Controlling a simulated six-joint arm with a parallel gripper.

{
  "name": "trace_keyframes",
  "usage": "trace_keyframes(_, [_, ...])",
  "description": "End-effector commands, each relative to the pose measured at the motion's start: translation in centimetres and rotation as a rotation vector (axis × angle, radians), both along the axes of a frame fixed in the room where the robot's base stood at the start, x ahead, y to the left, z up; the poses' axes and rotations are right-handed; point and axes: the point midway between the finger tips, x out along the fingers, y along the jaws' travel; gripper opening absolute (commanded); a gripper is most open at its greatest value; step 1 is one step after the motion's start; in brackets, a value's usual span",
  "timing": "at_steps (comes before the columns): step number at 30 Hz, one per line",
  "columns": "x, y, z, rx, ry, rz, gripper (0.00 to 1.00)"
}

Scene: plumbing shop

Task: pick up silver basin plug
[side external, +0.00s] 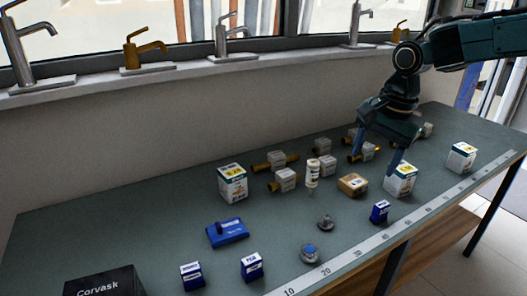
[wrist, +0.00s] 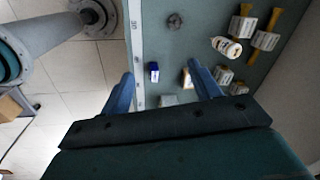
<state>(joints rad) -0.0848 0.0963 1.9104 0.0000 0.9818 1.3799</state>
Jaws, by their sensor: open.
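A small grey, silver-looking basin plug (side external: 325,222) lies on the grey-green bench top, left of a small blue box. It also shows near the top of the wrist view (wrist: 175,21). A second round metal piece with a blue middle (side external: 309,253) lies nearer the front edge; I cannot tell whether it is also a plug. My gripper (side external: 375,165) is open and empty above the right part of the bench, up and to the right of the plug. Both blue fingers show spread apart in the wrist view (wrist: 160,70), with the plug beyond them.
A blue box (side external: 380,212), tan box (side external: 352,185), white bottle (side external: 312,173) and white carton (side external: 400,180) stand around. Brass-ended valves (side external: 284,180) lie behind. A blue piece (side external: 228,233) lies left. A ruler strip (side external: 370,245) runs along the front edge. Bench around the plug is clear.

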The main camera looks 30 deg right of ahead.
Motion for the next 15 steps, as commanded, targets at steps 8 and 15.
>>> trace_keyframes(8, [5.0, 1.4, -4.4, 0.028, 0.089, -0.312, 0.62])
trace_keyframes(15, [7.7, 2.3, -7.7, 0.032, 0.14, -0.524, 0.62])
